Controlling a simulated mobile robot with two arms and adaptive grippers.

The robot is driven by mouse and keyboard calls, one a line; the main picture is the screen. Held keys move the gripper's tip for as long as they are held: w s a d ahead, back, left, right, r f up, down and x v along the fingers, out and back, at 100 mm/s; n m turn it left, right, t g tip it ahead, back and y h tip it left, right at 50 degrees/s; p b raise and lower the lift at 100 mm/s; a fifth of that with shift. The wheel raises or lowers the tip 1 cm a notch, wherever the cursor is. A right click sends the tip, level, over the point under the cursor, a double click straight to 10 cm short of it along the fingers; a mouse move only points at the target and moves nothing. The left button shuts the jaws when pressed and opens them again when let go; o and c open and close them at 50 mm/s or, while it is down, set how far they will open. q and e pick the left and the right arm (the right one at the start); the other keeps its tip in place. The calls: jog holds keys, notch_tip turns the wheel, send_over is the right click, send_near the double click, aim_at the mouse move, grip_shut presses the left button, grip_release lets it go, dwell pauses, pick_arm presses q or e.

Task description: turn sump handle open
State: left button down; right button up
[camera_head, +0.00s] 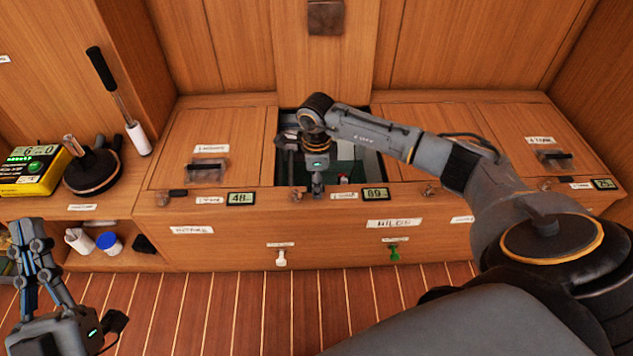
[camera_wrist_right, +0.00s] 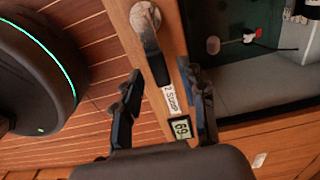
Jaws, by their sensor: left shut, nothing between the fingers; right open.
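The sump handle (camera_wrist_right: 152,48) has a round silver base and a dark lever, beside the "2 SUMP" label (camera_wrist_right: 172,99) on the wooden ledge. In the head view its base (camera_head: 296,195) shows at the front edge of the open hatch, and the lever is hidden by my gripper. My right gripper (camera_head: 318,187) reaches down over that front edge. In the right wrist view my right gripper (camera_wrist_right: 160,72) is open, with the lever's end appearing between its fingertips. I cannot tell whether they touch. My left gripper (camera_head: 28,228) is shut and empty at the lower left.
The open hatch (camera_head: 372,160) lies behind the handle. A display reading 89 (camera_head: 375,193) sits right of it, another reading 48 (camera_head: 241,198) to its left. White (camera_head: 281,257) and green (camera_head: 394,251) knobs are on the front panel. The floor (camera_head: 230,310) is clear.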

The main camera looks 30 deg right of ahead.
grip_shut()
